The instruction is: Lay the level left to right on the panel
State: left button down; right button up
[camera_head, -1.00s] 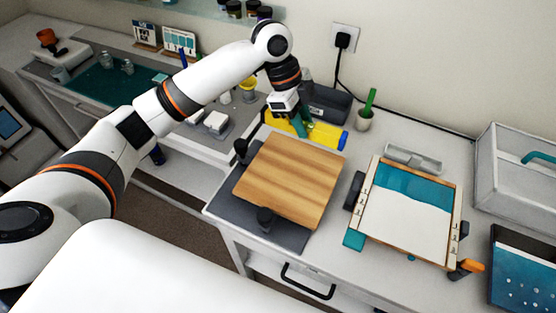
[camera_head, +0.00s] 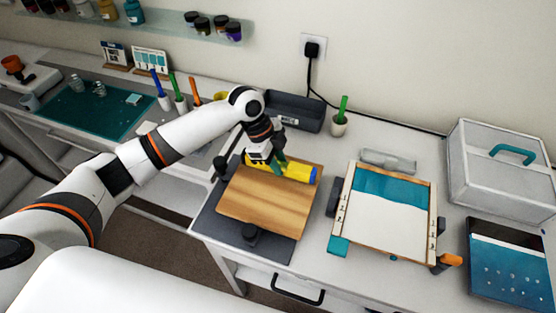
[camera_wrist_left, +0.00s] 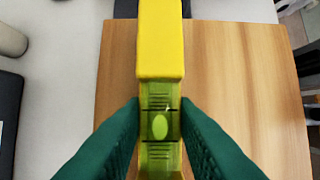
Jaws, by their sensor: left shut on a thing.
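The level (camera_head: 298,172) is yellow with a blue end. My left gripper (camera_head: 277,168) is shut on it near its middle, and the level runs left to right with a slight slant. The panel (camera_head: 262,203) is a wooden board, and the level is over its back part. In the left wrist view the yellow level (camera_wrist_left: 160,40) sits between the green fingers (camera_wrist_left: 160,122), its clear green vial window facing the camera, with the panel (camera_wrist_left: 235,75) below. I cannot tell whether the level touches the panel. My right gripper is not in view.
The panel rests on a dark grey base (camera_head: 217,225) with black knobs (camera_head: 250,233). To the right is a framed teal-and-white tray (camera_head: 388,222) and a grey toolbox (camera_head: 500,172). A dark bin (camera_head: 300,112) and a green-pen cup (camera_head: 339,123) stand behind.

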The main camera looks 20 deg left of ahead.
pick_arm(q)
jog(key=shift+f, duration=0.2)
jog(key=shift+f, duration=0.3)
jog(key=c, duration=1.2)
grip_release()
jog(key=shift+o, duration=0.2)
jog(key=shift+r, duration=0.1)
jog(key=shift+r, duration=0.25)
jog(key=b+v, duration=0.2)
jog(key=v, duration=1)
jog(key=shift+r, duration=0.25)
